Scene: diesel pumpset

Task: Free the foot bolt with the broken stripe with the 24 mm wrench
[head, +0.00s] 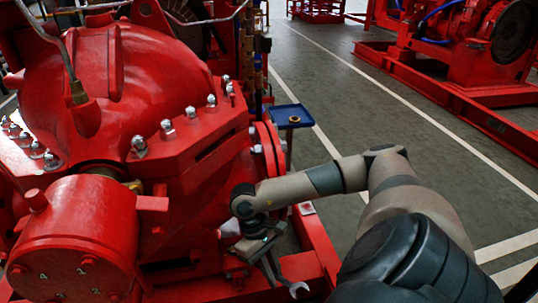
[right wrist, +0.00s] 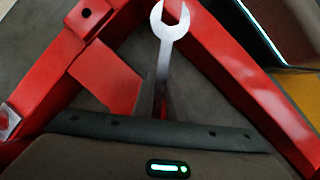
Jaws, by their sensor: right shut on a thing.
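My right gripper (head: 266,256) is low beside the red pump, above the red base frame, at the lower middle of the head view. It is shut on a silver open-ended wrench (head: 298,288), whose forked jaw points away from the fingers. In the right wrist view the wrench (right wrist: 167,38) stands out from between the dark fingers (right wrist: 161,98), its open jaw over a red beam. A pale metal piece (right wrist: 8,121) sits on red metal at the left edge there; I cannot tell whether it is a foot bolt. No broken stripe can be made out. My left gripper is out of view.
The red pump (head: 115,70) with several silver cap nuts fills the left. The red base frame (head: 318,240) runs below my right arm. A blue tray (head: 291,115) on a post stands behind the arm. Grey floor is clear between it and another red machine (head: 470,60).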

